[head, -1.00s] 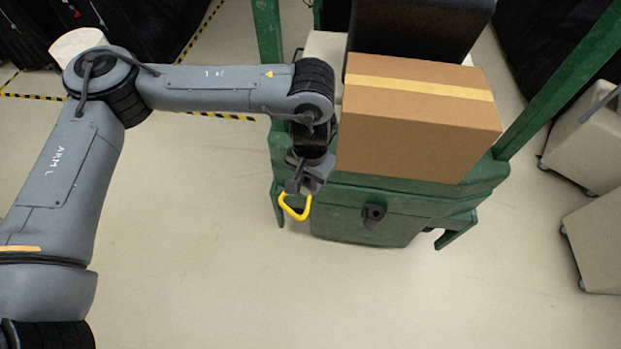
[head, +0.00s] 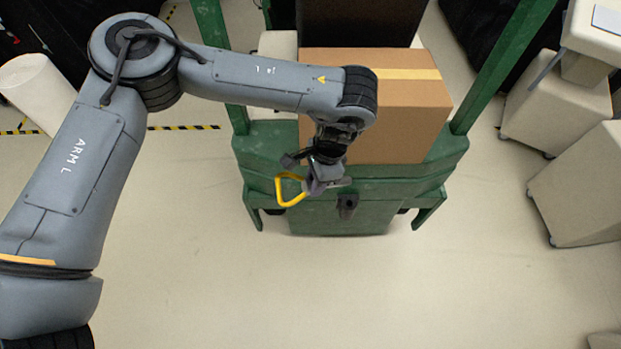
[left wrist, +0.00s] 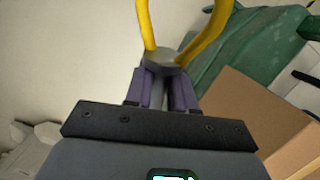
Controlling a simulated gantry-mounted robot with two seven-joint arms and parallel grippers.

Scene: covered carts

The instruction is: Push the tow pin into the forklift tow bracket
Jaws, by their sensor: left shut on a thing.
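My left gripper (head: 318,187) is shut on the tow pin, whose yellow loop handle (head: 291,190) sticks out to the left in the head view. In the left wrist view the gripper's purple fingers (left wrist: 163,88) close on the pin's grey collar (left wrist: 163,58), with the yellow handle (left wrist: 185,42) beyond. The pin's shank is hidden by the gripper. The dark tow bracket (head: 347,206) sits on the front of the green forklift (head: 420,192), just right of and below the gripper. The pin appears apart from the bracket. My right gripper is not in view.
A cardboard box (head: 395,135) with a yellow tape stripe stands on the forklift, close behind my left wrist. Green posts (head: 505,70) rise at both sides. Covered carts (head: 580,185) stand at the right. The floor in front is clear.

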